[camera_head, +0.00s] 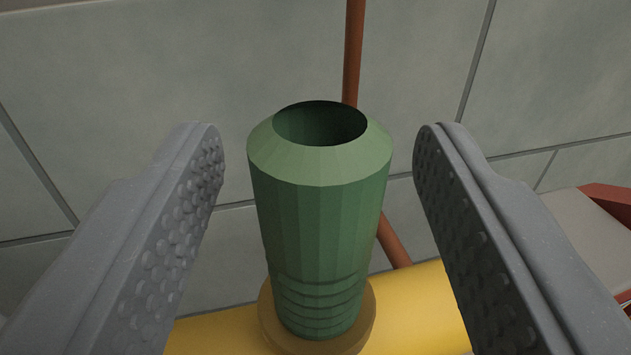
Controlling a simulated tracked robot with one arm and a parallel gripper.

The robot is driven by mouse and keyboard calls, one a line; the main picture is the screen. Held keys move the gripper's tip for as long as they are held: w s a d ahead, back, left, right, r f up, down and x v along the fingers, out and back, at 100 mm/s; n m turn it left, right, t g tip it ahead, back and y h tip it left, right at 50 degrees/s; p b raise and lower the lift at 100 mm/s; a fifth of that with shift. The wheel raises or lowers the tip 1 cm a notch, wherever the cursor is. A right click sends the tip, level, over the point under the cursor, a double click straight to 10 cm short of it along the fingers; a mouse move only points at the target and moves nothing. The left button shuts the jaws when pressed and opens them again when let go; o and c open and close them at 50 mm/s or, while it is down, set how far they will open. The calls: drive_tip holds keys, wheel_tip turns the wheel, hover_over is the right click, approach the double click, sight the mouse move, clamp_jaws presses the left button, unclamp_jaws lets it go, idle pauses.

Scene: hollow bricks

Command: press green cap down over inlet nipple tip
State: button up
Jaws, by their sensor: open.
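The green cap (320,220) stands upright in the middle of the view, a faceted hollow cylinder with a bevelled rim, a dark round opening at the top and ribs near its lower end. Its lower end meets an ochre round collar (284,333) on a yellow pipe (425,300). No separate inlet nipple tip shows; I cannot tell whether one is inside the cap. My gripper (321,140) is open, with one grey studded finger on each side of the cap. A clear gap shows between the cap and each finger. Nothing is held.
A grey panelled wall (150,70) fills the background. A thin rust-brown pipe (353,50) runs down behind the cap and shows again at its lower right. A red-edged grey object (605,215) sits at the right edge, partly hidden by my right finger.

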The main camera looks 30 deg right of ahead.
drive_tip(key=v, duration=1.3)
drive_tip(key=shift+s+a+b, duration=0.25)
drive_tip(key=shift+a+b, duration=0.05)
drive_tip(key=shift+b, duration=0.15)
drive_tip(key=shift+f, duration=0.1)
drive_tip(key=w+a+r+t+y+b, duration=0.15)
drive_tip(key=w+r+y, duration=0.25)
drive_tip(key=r, duration=0.6)
drive_tip(key=w+a+r+t+y, duration=0.15)
drive_tip(key=w+r+y, duration=0.25)
drive_tip(key=r, duration=0.5)
drive_tip(key=s+r+n+y, duration=0.2)
drive_tip(key=r, duration=0.5)
drive_tip(key=s+r+n+y, duration=0.2)
drive_tip(key=s+r+y, duration=0.1)
drive_tip(key=r, duration=0.4)
drive_tip(key=s+d+r+n+g+h, duration=0.1)
drive_tip(key=s+d+r, duration=0.4)
drive_tip(key=s, duration=0.3)
drive_tip(key=s+d+r+n+g+h+b, duration=0.1)
drive_tip(key=s+d+r+h, duration=0.1)
drive_tip(key=s+d+r, duration=0.2)
drive_tip(key=s+d, duration=0.2)
drive_tip(key=s, duration=0.2)
drive_tip(key=shift+r+n+g, duration=0.3)
drive_tip(key=shift+r, duration=0.1)
